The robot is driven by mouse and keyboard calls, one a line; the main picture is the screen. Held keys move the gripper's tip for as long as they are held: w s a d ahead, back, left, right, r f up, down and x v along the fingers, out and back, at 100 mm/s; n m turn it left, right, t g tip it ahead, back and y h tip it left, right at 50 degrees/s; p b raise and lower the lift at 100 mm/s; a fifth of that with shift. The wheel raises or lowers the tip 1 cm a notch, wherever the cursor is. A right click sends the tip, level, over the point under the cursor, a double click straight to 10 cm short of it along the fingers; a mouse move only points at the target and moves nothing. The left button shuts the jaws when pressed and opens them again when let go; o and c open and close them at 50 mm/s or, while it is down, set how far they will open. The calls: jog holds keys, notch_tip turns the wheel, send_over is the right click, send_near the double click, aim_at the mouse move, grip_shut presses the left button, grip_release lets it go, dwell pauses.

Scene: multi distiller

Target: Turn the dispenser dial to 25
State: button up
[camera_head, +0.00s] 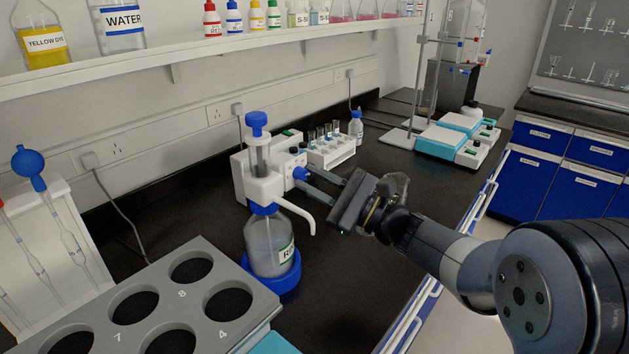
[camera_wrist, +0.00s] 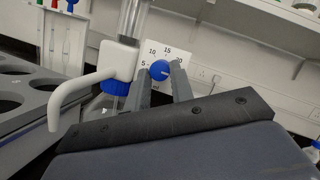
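The dispenser (camera_head: 262,188) is a white unit with a blue-topped plunger and a curved spout, on a bottle in a blue base. Its blue dial (camera_head: 300,173) faces my gripper (camera_head: 304,177). In the wrist view the dial (camera_wrist: 159,70) sits before a white scale plate (camera_wrist: 168,54) with 5, 10, 15 and 20 readable; 25 is not visible. A pale mark on the dial appears to point right. My gripper's fingers (camera_wrist: 160,76) stand on both sides of the dial, with a gap about as wide as it. Whether they touch it is unclear.
A grey rack (camera_head: 205,285) with large round holes stands at the front left. A white test-tube rack (camera_head: 332,152) is close behind the dial. A teal-and-white device (camera_head: 448,143) stands farther back. The black bench right of the dispenser is mostly clear.

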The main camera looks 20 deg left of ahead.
jog(key=o, duration=0.4)
jog(key=b+v, duration=0.1)
jog(key=v, duration=0.9)
jog(key=shift+d+f, duration=0.2)
jog(key=shift+d, duration=0.15)
jog(key=p+x, duration=0.1)
jog(key=x, duration=1)
jog(key=shift+r, duration=0.1)
jog(key=shift+d, duration=0.15)
